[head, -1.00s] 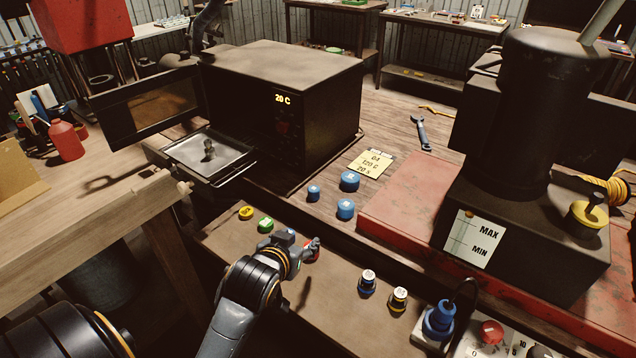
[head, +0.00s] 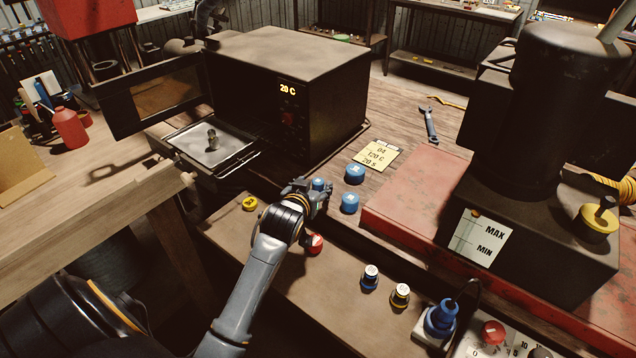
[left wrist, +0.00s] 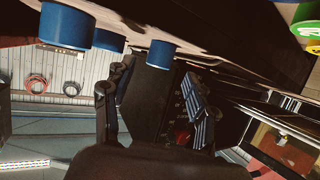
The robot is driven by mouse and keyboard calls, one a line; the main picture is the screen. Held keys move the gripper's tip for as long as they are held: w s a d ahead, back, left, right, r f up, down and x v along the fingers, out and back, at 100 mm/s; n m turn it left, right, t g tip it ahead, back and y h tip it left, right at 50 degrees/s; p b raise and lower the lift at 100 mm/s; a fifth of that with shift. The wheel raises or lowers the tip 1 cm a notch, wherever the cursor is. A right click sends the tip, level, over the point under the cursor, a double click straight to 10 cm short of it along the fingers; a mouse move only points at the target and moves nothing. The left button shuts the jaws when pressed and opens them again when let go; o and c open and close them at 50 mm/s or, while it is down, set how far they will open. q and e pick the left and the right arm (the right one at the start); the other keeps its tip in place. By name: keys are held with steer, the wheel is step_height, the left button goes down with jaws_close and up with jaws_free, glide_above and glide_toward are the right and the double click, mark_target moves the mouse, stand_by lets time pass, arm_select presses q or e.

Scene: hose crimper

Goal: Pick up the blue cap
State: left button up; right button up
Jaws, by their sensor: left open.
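Three blue caps stand on the bench in front of the oven. The small blue cap (head: 318,184) is partly hidden by my left gripper (head: 311,192), whose open fingers are close around it in the head view. A larger blue cap (head: 355,173) and another blue cap (head: 349,202) stand just to its right. In the left wrist view one blue cap (left wrist: 160,54) shows between the two spread fingers of the left gripper (left wrist: 155,95), beyond their tips; I cannot tell whether they touch. The other blue caps (left wrist: 67,25) are at the upper left there. My right gripper is not in view.
The oven (head: 290,95) with its open door and tray (head: 213,150) stands behind left. A yellow cap (head: 249,203), a red cap (head: 314,243) and a green cap (left wrist: 309,30) are near my arm.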

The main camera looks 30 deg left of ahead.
mark_target(318, 182)
arm_select(q)
steer(key=x, duration=0.4)
steer(key=shift+w+f+p, duration=0.1)
steer(key=shift+p, duration=0.25)
steer(key=shift+d, duration=0.1)
steer(key=c, duration=0.8)
